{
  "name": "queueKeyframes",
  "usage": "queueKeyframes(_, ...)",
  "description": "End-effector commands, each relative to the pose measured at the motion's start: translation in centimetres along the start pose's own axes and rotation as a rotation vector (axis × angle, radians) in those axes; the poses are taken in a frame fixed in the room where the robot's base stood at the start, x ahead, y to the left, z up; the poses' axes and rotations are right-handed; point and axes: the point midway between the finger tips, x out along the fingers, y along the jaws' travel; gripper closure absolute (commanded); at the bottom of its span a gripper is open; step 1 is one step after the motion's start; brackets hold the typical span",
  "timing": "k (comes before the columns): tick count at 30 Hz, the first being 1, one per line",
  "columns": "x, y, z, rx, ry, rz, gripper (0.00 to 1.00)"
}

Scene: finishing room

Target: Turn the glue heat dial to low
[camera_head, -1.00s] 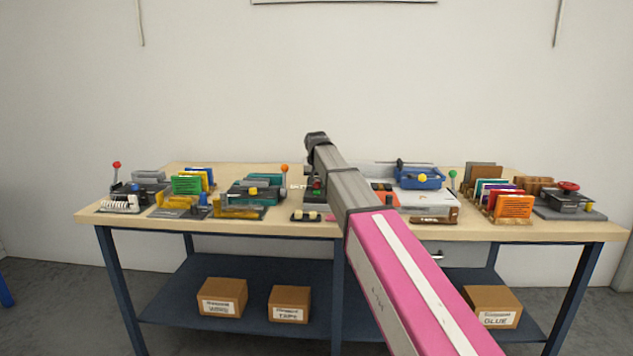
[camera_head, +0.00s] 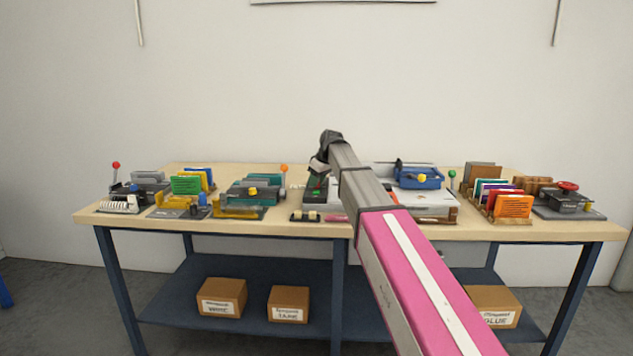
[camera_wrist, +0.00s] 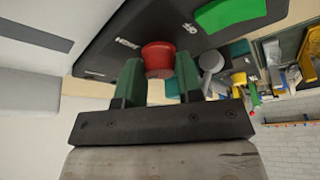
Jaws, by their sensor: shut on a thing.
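In the wrist view a red round dial (camera_wrist: 158,54) stands on a dark panel (camera_wrist: 115,45) that carries small white lettering, too blurred to read surely. My gripper (camera_wrist: 161,72) is shut on this red dial, with one green finger on each side of it. I cannot tell from the lettering whether this is the glue heat dial, or which setting it points to. In the head view my arm's end (camera_head: 330,142) is over the dark-and-green machine (camera_head: 317,189) at the middle of the bench; the dial and the fingertips are hidden there.
A green block (camera_wrist: 230,13) and a grey knob (camera_wrist: 211,62) are close by in the wrist view. On the bench (camera_head: 270,228) stand a teal machine (camera_head: 255,188) to the left and a blue clamp (camera_head: 418,177) to the right. Colored card racks (camera_head: 513,206) stand farther right.

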Motion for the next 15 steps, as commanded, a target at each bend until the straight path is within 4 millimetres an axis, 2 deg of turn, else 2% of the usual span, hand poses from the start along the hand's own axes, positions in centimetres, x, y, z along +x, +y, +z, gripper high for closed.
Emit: queueKeyframes(15, 0.03, 0.33, -0.12, -0.452, -0.002, -0.188, 0.9)
